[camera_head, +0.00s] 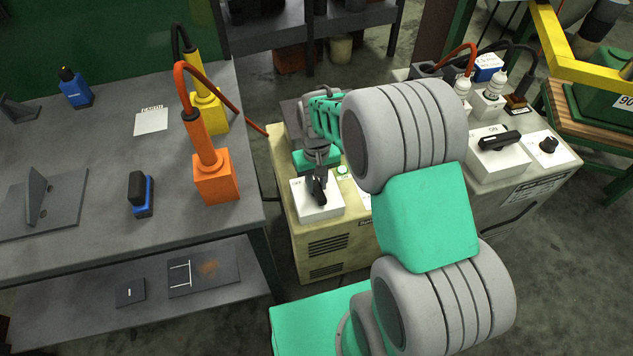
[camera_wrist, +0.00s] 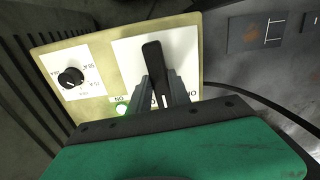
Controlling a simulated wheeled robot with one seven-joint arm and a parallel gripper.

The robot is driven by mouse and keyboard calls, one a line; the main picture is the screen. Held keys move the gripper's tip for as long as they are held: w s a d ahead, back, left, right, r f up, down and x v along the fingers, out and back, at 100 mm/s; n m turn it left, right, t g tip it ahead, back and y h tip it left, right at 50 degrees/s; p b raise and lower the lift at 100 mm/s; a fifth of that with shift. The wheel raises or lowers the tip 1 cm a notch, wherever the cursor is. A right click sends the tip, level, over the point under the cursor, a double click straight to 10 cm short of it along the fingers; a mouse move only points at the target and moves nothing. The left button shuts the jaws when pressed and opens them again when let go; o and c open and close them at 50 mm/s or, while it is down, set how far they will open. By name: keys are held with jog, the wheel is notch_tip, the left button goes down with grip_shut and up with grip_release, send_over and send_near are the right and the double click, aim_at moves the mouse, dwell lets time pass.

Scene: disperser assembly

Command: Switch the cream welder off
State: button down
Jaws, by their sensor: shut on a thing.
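The cream welder (camera_head: 325,238) stands on the floor in the middle of the head view. Its black switch handle (camera_head: 319,189) sits on a white plate on top. The handle also shows in the wrist view (camera_wrist: 153,58), running nearly straight up the picture. My gripper (camera_head: 317,174) comes down from above and is shut on the handle, with fingers (camera_wrist: 160,88) on both sides of it. A green lamp (camera_wrist: 123,109) beside the plate looks lit, near an upside-down "ON" label. The lower end of the handle is hidden between the fingers.
A second, paler welder (camera_head: 515,200) with a black switch handle (camera_head: 500,140) stands to the right. A grey workbench (camera_head: 80,150) on the left holds an orange torch holder (camera_head: 214,180) and a yellow one (camera_head: 209,110). My arm covers part of the cream welder.

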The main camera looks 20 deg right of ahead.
aim_at(317, 185)
jog(key=n+p, duration=0.1)
jog(key=n, duration=0.3)
jog(key=shift+r+n, duration=0.1)
jog(key=shift+n, duration=0.3)
jog(key=n+p, duration=0.1)
jog(key=n, duration=0.3)
jog(key=n+p, duration=0.1)
jog(key=n, duration=0.3)
jog(key=shift+n, duration=0.4)
jog(key=shift+n+p, duration=0.4)
jog(key=shift+n, duration=1.5)
jog(key=c, duration=1.2)
grip_release()
notch_tip(317, 185, up, 8)
jog(key=shift+f+p, duration=0.15)
jog(key=shift+p, duration=0.15)
